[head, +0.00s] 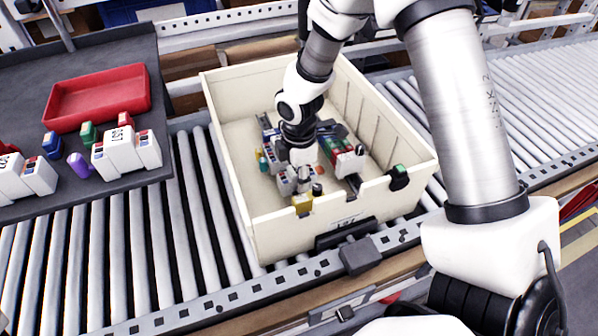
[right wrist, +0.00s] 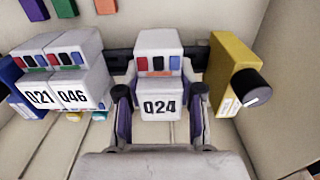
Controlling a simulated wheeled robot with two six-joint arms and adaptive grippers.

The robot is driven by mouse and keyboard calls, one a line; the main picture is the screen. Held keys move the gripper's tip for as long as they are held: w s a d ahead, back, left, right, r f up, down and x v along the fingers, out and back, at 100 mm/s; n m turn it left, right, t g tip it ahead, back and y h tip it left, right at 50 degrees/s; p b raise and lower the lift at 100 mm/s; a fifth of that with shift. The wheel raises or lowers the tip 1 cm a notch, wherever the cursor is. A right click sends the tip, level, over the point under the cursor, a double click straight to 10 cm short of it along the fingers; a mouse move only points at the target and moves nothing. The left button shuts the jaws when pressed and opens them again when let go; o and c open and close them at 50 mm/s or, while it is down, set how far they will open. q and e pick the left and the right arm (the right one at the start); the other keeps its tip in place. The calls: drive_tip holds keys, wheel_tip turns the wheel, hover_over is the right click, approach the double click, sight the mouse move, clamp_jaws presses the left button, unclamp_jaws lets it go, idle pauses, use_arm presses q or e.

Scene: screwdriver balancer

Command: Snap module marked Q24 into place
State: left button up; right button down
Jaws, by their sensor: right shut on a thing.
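In the right wrist view, the white module marked 024 (right wrist: 160,107), with red and blue windows on top, sits between my right gripper's (right wrist: 160,125) two fingers, which are shut on it. It is in line with a dark rail (right wrist: 117,68), between white modules 021 (right wrist: 38,97) and 046 (right wrist: 76,92) on the left and a yellow module (right wrist: 230,75) with a black knob on the right. I cannot tell whether it is seated on the rail. In the head view, my right gripper (head: 303,176) is down inside the cream crate (head: 340,212), its fingers partly hidden. My left gripper is not in view.
The crate stands on a roller conveyor (head: 90,255), its walls close around my right gripper. A second row with red and white modules (head: 345,160) lies to the right inside it. A dark table at left holds a red tray (head: 98,97) and loose modules (head: 125,150).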

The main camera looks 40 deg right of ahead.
drive_tip(key=shift+s+f, duration=0.1)
drive_tip(key=shift+f, duration=0.6)
idle(1.2)
idle(0.8)
drive_tip(key=c, duration=0.7)
unclamp_jaws()
drive_tip(key=shift+o, duration=0.2)
wheel_tip(320, 180, up, 12)
drive_tip(key=shift+f, duration=0.1)
